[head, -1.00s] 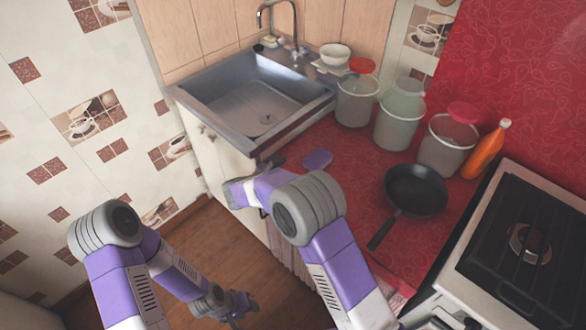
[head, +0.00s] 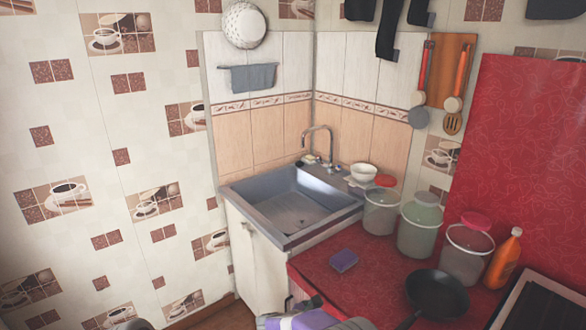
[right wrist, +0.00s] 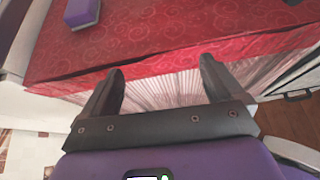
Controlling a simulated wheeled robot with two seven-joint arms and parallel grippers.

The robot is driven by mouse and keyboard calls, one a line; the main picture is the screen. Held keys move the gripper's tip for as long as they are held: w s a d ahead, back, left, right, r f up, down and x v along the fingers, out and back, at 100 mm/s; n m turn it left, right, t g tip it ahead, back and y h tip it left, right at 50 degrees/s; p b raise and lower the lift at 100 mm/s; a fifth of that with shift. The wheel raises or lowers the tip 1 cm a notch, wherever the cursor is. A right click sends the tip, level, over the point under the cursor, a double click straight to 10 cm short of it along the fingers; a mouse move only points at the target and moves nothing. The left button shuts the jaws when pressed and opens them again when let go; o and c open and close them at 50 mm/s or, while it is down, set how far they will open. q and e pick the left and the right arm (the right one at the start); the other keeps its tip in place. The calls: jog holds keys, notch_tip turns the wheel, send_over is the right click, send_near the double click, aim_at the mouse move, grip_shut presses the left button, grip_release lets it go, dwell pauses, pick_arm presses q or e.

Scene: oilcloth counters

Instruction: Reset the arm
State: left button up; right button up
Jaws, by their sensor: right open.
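My right gripper (right wrist: 162,85) is open and empty in the right wrist view, its two dark fingers spread in front of the counter's front edge. A pale pleated curtain shows between the fingers below the red cloth. In the head view only part of my right arm shows at the bottom edge. My left gripper is out of view. A purple sponge-like block (head: 344,260) lies on the red counter (head: 320,280); it also shows at the top left of the right wrist view (right wrist: 82,12), apart from the fingers.
A metal sink (head: 292,208) stands in the corner. A white bowl (head: 363,172), lidded buckets (head: 420,228), an orange bottle (head: 503,258), a black pan (head: 437,293) and a stove (head: 545,305) line the counter. Utensils (head: 422,85) hang on the wall.

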jog(key=s+d+f+m+g+y+p, duration=0.2)
jog(key=s+f+m+g+y, duration=0.55)
jog(key=s+f, duration=0.8)
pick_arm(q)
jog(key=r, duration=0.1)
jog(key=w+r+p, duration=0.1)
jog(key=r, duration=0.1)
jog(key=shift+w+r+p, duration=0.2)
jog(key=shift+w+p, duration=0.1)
pick_arm(e)
jog(key=s+a+f+m+y, duration=0.2)
jog(key=s+m+y, duration=0.4)
jog(key=s+m, duration=0.6)
jog(key=f+m+t, duration=0.1)
jog(key=m, duration=0.7)
jog(key=shift+s+f+y, duration=0.15)
jog(key=shift+s+y, duration=0.2)
jog(key=shift+s, duration=0.05)
